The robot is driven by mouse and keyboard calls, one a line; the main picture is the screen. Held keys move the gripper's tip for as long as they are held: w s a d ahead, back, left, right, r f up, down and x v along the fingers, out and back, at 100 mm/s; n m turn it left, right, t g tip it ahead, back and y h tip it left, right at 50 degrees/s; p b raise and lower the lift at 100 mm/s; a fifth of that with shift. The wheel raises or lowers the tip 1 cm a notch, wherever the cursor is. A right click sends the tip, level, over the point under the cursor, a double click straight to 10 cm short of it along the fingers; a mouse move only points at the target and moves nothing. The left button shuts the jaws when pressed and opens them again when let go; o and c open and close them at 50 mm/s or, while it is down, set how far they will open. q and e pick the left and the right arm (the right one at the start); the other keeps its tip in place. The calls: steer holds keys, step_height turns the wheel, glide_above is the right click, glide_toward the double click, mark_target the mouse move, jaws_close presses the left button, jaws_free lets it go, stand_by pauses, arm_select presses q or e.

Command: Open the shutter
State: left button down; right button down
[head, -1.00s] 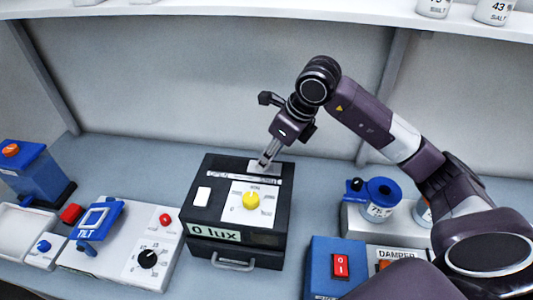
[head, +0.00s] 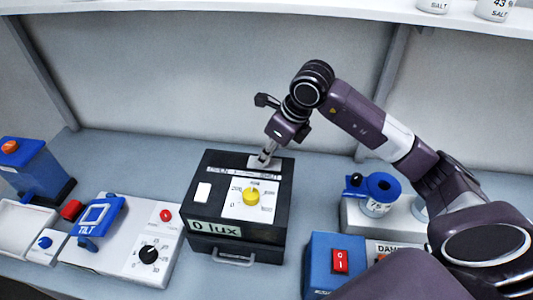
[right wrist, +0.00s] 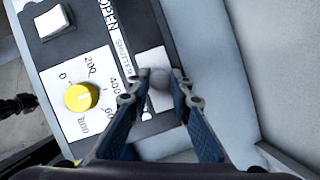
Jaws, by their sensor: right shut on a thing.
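A black sensor box (head: 212,245) stands on the bench, with a display reading 0 lux. The shutter's white plate (head: 284,163) is at the box's rear edge, beside a strip lettered OPEN. My right gripper (head: 265,157) reaches down to this plate from behind. In the right wrist view, the fingers of the right gripper (right wrist: 160,84) are closed on a small grey round shutter knob (right wrist: 160,95), which they partly hide. A yellow dial (head: 252,196) and a white button (head: 203,192) are on the box top. My left gripper is not in view.
Left of the box is a white panel (head: 125,262) with a blue TILT frame and a black dial. On the right are a blue box with a red switch (head: 341,262) and a blue-topped jar (head: 380,195). A shelf (head: 250,8) runs above.

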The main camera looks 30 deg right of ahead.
steer(key=shift+w+a, duration=0.15)
steer(key=shift+a, duration=0.1)
steer(key=w+a, duration=0.1)
steer(key=a, duration=0.1)
steer(key=w+a+b, duration=0.1)
steer(key=w+a, duration=0.1)
steer(key=w+a+b, duration=0.1)
steer(key=w+a, duration=0.1)
steer(key=shift+a, duration=0.35)
steer(key=shift+d, duration=0.1)
steer(key=c, duration=1.7)
jaws_free()
steer(key=shift+c, duration=0.2)
